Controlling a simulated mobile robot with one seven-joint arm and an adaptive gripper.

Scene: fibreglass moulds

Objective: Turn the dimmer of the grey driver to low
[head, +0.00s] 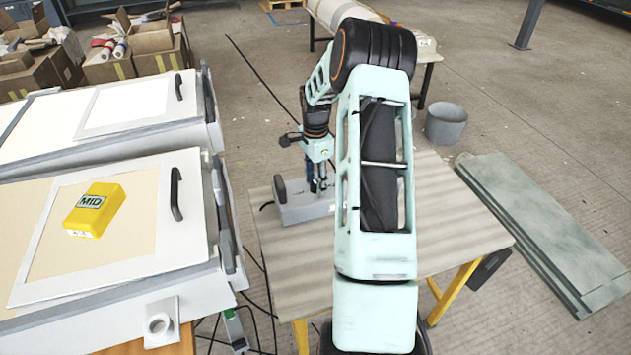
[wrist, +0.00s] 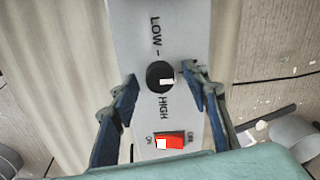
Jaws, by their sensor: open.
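The grey driver (head: 300,212) is a box on the wooden table, with a black handle at its left end. In the wrist view its panel (wrist: 185,30) carries a round black dimmer knob (wrist: 155,70) with LOW printed above it and HIGH below. The knob's white mark sits at its right, slightly towards HIGH. A red rocker switch (wrist: 172,140) lies below, between ON and OFF labels. My gripper (wrist: 162,84) is open, its blue fingers on either side of the knob; contact cannot be told. In the head view my gripper (head: 319,186) is over the driver, which my arm partly hides.
The driver's table (head: 460,215) is otherwise mostly bare. To the left stand pale moulds, one bearing a yellow box (head: 97,210) marked MID. A grey bucket (head: 446,123) and a flat grey-green panel (head: 545,230) are on the floor at right. Cables run beside the table.

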